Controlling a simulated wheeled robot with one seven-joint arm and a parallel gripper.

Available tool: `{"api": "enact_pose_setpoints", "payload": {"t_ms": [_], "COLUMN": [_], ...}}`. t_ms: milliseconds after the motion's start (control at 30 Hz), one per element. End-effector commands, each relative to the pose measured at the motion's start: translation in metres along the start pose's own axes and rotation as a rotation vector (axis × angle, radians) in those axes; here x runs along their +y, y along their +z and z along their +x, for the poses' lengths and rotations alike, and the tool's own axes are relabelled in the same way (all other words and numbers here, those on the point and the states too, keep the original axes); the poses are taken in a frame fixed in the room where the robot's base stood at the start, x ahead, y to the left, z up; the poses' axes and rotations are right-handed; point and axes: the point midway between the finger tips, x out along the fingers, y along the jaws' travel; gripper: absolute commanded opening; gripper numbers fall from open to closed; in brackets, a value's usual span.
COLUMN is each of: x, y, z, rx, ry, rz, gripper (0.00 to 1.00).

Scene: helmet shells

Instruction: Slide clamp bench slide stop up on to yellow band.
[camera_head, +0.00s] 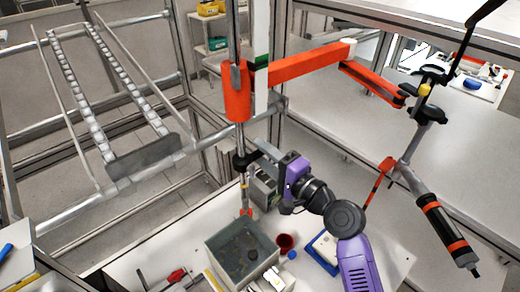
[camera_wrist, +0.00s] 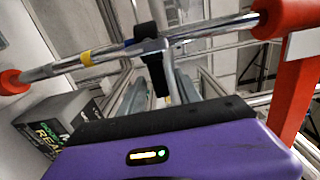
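The clamp bench slide is an upright chrome rod (camera_head: 242,137) between an orange-red block above and a small red foot below. The black slide stop (camera_head: 244,160) sits around the rod, and it also shows in the wrist view (camera_wrist: 155,62). A yellow band (camera_wrist: 86,58) circles the rod between the stop and the red foot, so it lies below the stop. My gripper (camera_head: 264,160) is beside the stop, to its right. In the wrist view its two grey fingers (camera_wrist: 160,92) are apart, pointing at the stop, with the stop's black part between their lines. Contact is not clear.
An orange jointed arm (camera_head: 305,66) reaches right from the rod's top. A grey bin (camera_head: 218,247), a dark red cup (camera_head: 285,243) and a blue-and-white box (camera_head: 325,250) stand on the bench below. A grey box (camera_wrist: 58,125) is close to the rod's lower end.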

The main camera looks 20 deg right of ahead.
Motion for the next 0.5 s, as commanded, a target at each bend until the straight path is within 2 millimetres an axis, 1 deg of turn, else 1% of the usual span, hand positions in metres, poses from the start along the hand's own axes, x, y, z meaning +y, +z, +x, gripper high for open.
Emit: {"api": "enact_pose_setpoints", "payload": {"t_ms": [33,133,367,400,467,500], "x": [-0.0011,-0.0005,0.0003,0.0002,0.0002,0.0002], "y": [0.0001,0.0001,0.0001,0.0002,0.0001,0.0002], "z": [0.0043,0.0084,0.0093,0.0092,0.0092,0.0092], "rx": [0.000,0.001,0.001,0.001,0.001,0.001], "ry": [0.000,0.000,0.000,0.000,0.000,0.000], "rz": [0.000,-0.001,-0.002,-0.002,-0.002,-0.002], "gripper": [0.40,0.40,0.40,0.38,0.26,0.18]}}
